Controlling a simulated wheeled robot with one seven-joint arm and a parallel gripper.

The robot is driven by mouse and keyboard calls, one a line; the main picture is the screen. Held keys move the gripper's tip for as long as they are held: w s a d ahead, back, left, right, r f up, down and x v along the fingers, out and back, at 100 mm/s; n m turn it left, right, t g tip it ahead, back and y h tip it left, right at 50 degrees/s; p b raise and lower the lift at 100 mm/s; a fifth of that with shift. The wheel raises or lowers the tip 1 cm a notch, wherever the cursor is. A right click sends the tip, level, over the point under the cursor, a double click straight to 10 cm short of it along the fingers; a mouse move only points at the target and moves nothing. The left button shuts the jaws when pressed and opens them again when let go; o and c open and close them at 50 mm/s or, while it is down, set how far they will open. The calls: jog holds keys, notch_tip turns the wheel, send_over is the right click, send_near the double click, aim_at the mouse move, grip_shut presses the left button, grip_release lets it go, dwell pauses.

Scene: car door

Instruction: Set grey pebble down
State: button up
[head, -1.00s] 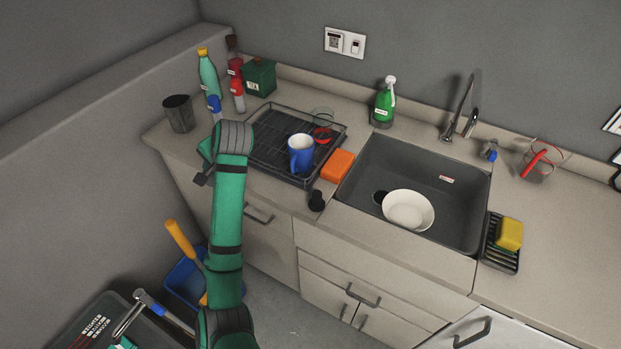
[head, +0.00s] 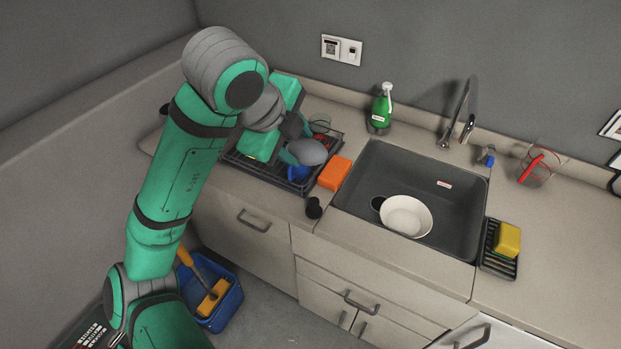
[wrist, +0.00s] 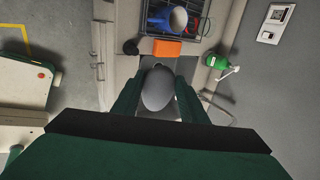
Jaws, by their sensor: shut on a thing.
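The grey pebble (head: 309,152) is a smooth oval stone held at the end of my arm, in front of the dish rack in the head view. In the wrist view the pebble (wrist: 158,89) sits between the two green fingers. My gripper (wrist: 158,95) is shut on it and holds it in the air. In the head view my gripper (head: 292,150) is partly hidden by my wrist and the pebble. The blue mug (head: 298,173) in the rack is mostly covered by the pebble there, and shows more clearly in the wrist view (wrist: 160,20).
The dish rack (head: 255,172) stands left of the orange block (head: 334,173). A dark sink (head: 440,205) holds a white bowl (head: 406,215). A green soap bottle (head: 381,108) stands behind. The counter right of the sink (head: 560,240) has free room.

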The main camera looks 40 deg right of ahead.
jog(key=w+d+f, duration=0.8)
jog(key=w+f, duration=0.2)
jog(key=f, duration=0.3)
jog(key=shift+w+d, duration=0.25)
jog(key=shift+d, duration=0.1)
jog(key=shift+f, duration=0.55)
jog(key=o, duration=1.3)
jog(key=v, duration=1.3)
jog(key=shift+w+d+r, duration=0.15)
